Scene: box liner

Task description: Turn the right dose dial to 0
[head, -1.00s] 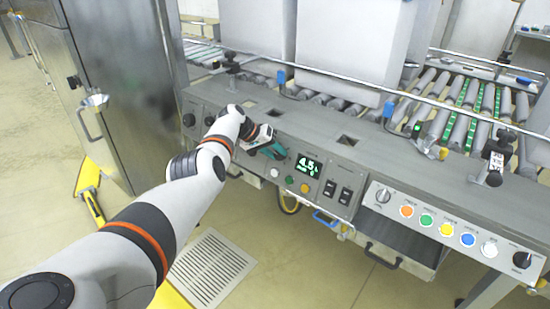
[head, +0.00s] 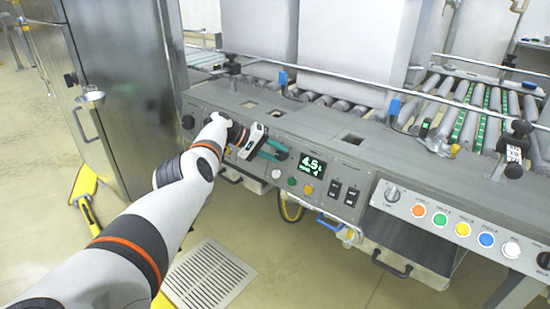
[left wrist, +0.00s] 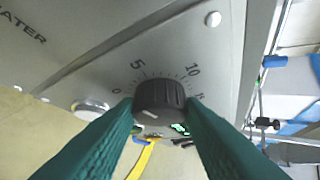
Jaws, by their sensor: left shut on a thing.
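A black ribbed dial (left wrist: 160,95) sits on the grey panel in the left wrist view, with a printed scale reading 0, 5, 10 and 15 around it. A pale mark shows low on its face. My left gripper (head: 277,150) has its teal fingers at the machine's front panel, left of the green-lit display (head: 312,167), which reads about 4.5. In the left wrist view, the left gripper's fingers (left wrist: 161,108) are on either side of the dial, shut on it. My right gripper is out of view.
Rocker switches (head: 343,193) sit right of the display. A black knob (head: 188,122) is at the panel's left end. A panel of coloured buttons (head: 440,219) is further right. A rail (head: 370,83) and rollers (head: 425,100) lie behind. The floor in front is open.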

